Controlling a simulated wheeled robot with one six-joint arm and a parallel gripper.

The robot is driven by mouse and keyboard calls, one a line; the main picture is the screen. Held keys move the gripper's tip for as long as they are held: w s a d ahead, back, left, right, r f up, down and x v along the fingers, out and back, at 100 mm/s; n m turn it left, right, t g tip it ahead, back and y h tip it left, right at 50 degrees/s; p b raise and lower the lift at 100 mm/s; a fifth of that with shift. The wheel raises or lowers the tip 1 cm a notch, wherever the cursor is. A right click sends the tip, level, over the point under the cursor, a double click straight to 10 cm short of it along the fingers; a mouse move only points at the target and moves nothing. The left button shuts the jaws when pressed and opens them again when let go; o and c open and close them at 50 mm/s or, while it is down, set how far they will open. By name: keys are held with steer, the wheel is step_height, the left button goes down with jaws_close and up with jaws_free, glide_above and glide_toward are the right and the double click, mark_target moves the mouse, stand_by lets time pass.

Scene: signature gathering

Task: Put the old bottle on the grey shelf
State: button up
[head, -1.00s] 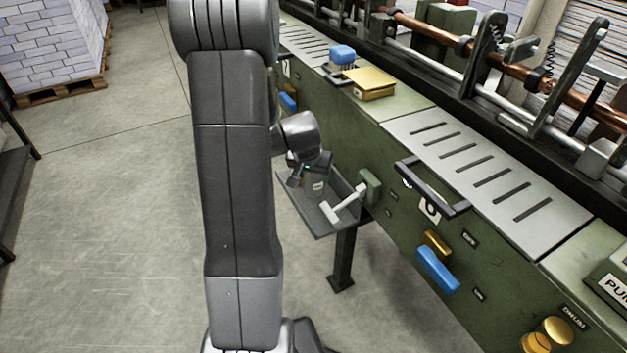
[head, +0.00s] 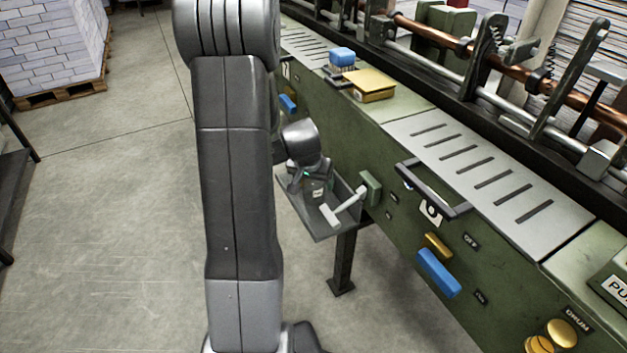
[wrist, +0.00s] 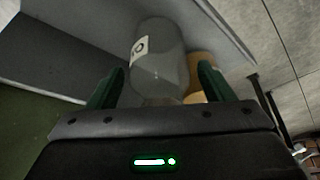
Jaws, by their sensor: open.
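The old bottle is probably the grey, see-through bottle with a pale label (wrist: 158,62) in the wrist view. It is between the green fingers of my gripper (wrist: 160,88), which are open and spread to either side of it. Whether either finger touches it I cannot tell. The grey shelf (head: 308,219) juts from the green machine in the head view, with my gripper (head: 316,192) low over it. In the wrist view the shelf (wrist: 60,48) surrounds the bottle.
A tan, rounded object (wrist: 203,70) is close beside the bottle, partly hidden. A light grey lever (head: 345,206) reaches over the shelf's right side. The green machine (head: 400,235) with handles stands right; open floor (head: 110,220) is left.

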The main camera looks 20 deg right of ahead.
steer(key=p+v, duration=0.2)
steer(key=v, duration=1)
